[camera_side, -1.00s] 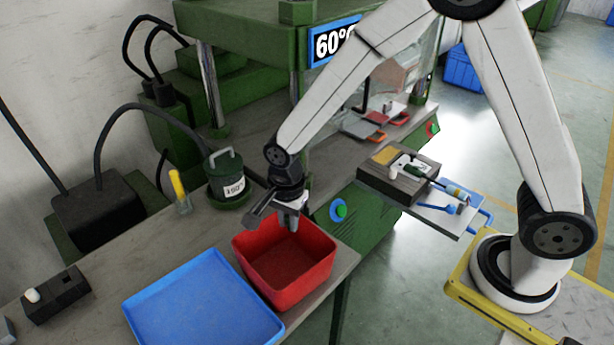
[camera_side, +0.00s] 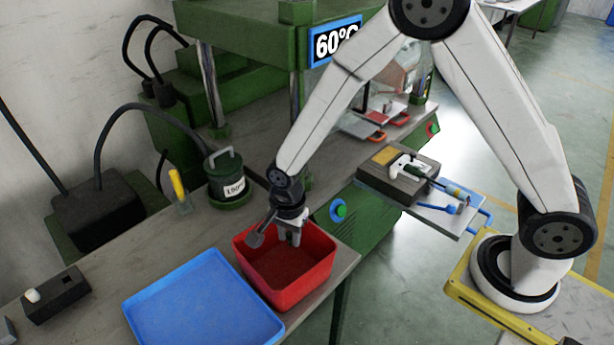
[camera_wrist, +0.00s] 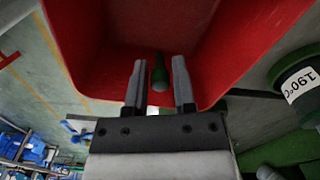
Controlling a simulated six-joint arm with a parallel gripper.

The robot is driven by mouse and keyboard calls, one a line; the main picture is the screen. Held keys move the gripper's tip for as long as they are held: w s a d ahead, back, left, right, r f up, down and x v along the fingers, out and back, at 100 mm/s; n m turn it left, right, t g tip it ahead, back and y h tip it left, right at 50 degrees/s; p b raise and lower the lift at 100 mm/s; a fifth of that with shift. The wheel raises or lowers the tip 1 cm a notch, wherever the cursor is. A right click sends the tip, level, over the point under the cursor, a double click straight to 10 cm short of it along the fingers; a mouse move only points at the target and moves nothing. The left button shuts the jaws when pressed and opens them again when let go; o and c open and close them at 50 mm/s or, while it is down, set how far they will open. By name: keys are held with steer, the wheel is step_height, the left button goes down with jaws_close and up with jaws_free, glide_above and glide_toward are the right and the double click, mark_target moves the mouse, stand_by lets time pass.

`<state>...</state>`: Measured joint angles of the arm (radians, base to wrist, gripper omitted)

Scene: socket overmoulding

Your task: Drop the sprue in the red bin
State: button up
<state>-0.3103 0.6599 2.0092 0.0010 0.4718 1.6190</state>
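The sprue (camera_wrist: 160,72) is a small dark green rod with a lighter rounded end, seen between the fingers in the wrist view. A narrow gap shows on each side of it, so the fingers do not appear to pinch it. My gripper (camera_wrist: 159,75) has its two grey fingers apart. In the side view my gripper (camera_side: 290,238) points down into the upper part of the red bin (camera_side: 310,280). The red bin also fills the top of the wrist view (camera_wrist: 235,50). I cannot tell whether the sprue touches the bin floor.
A blue tray (camera_side: 200,305) lies left of the bin on the bench. A 190°C pot (camera_side: 228,178) and a yellow-handled tool (camera_side: 178,187) stand behind. The green press (camera_side: 240,60) is at the back, with a mould block (camera_side: 397,175) to the right.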

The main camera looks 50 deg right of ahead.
steer(key=shift+o, duration=1.2)
steer(key=shift+r, duration=0.15)
steer(key=shift+r, duration=3.8)
steer(key=shift+d, duration=0.15)
steer(key=s+d+r+n+t, duration=0.2)
steer(key=s+d+n, duration=0.8)
steer(key=n, duration=0.5)
steer(key=shift+d+r+t, duration=0.3)
steer(key=shift+d+r, duration=0.25)
steer(key=shift+d, duration=0.4)
